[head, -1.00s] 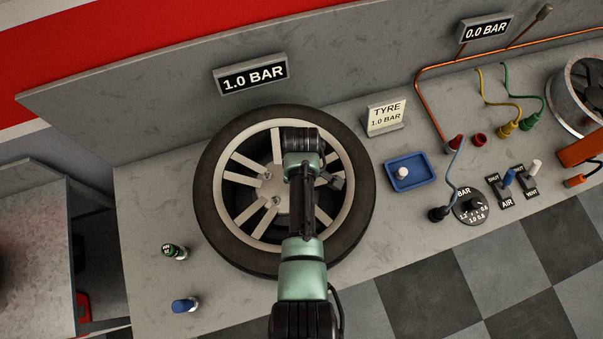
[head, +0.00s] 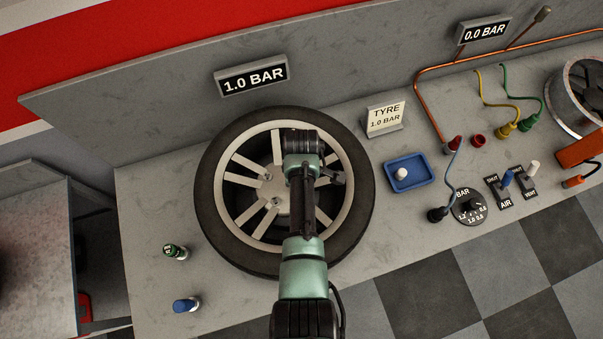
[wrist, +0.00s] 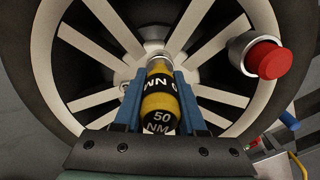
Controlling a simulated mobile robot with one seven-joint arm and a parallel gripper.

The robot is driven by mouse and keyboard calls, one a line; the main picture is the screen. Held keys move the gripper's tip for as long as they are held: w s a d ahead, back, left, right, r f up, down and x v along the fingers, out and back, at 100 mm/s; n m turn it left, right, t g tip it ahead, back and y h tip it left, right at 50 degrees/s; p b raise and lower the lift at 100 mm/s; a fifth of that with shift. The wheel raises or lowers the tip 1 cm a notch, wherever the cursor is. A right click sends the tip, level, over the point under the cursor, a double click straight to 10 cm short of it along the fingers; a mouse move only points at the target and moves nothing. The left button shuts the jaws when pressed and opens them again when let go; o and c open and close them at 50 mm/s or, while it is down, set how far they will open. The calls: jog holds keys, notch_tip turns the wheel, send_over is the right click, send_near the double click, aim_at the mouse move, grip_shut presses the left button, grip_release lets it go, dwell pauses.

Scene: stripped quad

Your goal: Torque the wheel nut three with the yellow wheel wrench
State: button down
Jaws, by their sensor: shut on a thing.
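My gripper (wrist: 160,98) is shut on the yellow wheel wrench (wrist: 157,108), which has a black band and a dark end marked 50 NM. The blue fingers lie on both sides of it. The wrench points down toward the wheel's middle, with a silver part (wrist: 155,62) at its far end. I cannot tell whether it sits on a nut. The wheel (head: 208,190) lies flat on the bench, with pale spokes. Wheel nuts show near the hub, one of them (head: 268,175) left of my arm. My arm hides part of the hub, and I cannot tell which nut is number three.
A red-capped silver cylinder (wrist: 265,57) shows over the rim in the wrist view. A green-topped tool (head: 175,252) and a blue one (head: 186,305) stand left of the wheel. A blue tray (head: 409,185), a TYRE sign (head: 385,119) and a dial (head: 470,206) are right.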

jog(key=shift+m, duration=0.3)
jog(key=shift+m, duration=1)
jog(key=shift+m, duration=0.9)
jog(key=shift+r, duration=0.1)
jog(key=shift+r+p, duration=0.3)
jog(key=shift+r, duration=1.7)
jog(key=shift+r, duration=0.1)
jog(key=shift+r, duration=1.9)
